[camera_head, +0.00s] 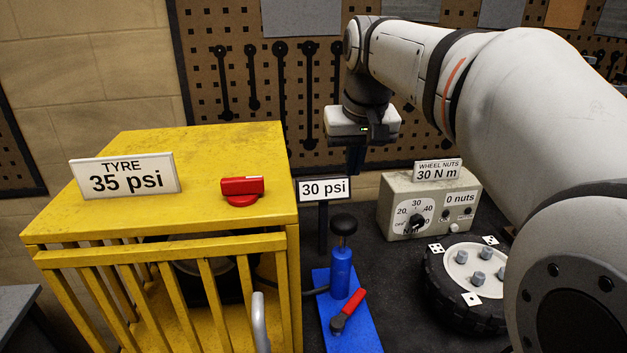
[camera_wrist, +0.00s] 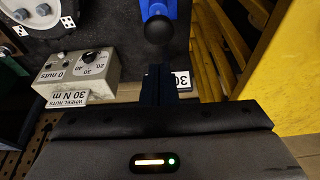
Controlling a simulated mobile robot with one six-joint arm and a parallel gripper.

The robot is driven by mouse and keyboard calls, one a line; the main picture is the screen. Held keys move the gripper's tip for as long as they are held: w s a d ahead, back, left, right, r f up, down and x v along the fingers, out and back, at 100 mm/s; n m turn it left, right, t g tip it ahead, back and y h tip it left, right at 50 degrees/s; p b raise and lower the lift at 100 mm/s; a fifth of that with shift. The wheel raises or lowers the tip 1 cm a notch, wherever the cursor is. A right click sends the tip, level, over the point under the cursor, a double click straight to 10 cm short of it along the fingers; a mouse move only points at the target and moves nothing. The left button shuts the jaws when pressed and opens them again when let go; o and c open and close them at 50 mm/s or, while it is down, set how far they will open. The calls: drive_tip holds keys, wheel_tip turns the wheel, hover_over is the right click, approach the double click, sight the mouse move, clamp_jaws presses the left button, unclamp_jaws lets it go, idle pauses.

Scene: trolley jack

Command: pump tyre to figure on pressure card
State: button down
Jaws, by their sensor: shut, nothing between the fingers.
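The white pressure card (camera_head: 125,177) on the yellow cage reads "TYRE 35 psi". A small sign (camera_head: 324,188) on a post behind the pump reads "30 psi"; the wrist view shows part of it (camera_wrist: 183,80) beside my fingers. The blue pump (camera_head: 340,272) stands upright on a blue base, with a black knob (camera_head: 344,225) on top, also in the wrist view (camera_wrist: 159,30). A red lever (camera_head: 348,310) lies tilted on the base. A dark tyre (camera_head: 205,280) is partly hidden behind the cage bars. My gripper (camera_head: 356,163) is shut and empty, above and behind the knob, apart from it.
The yellow cage (camera_head: 150,140) fills the left, with a red switch (camera_head: 241,188) on top and a grey handle (camera_head: 260,322) in front. A dial box (camera_head: 400,190) marked 30 N m and a wheel (camera_head: 465,290) with nuts stand right. A pegboard (camera_head: 300,60) closes the back.

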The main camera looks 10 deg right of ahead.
drive_tip(key=shift+w+r, duration=0.55)
drive_tip(key=shift+r, duration=0.2)
drive_tip(key=shift+f, duration=0.15)
drive_tip(key=p, duration=0.2)
approach(343, 217)
drive_tip(key=x, duration=0.5)
drive_tip(key=shift+w+f, duration=0.15)
drive_tip(key=shift+w, duration=0.1)
drive_tip(key=shift+f, duration=0.6)
drive_tip(key=shift+f, duration=0.1)
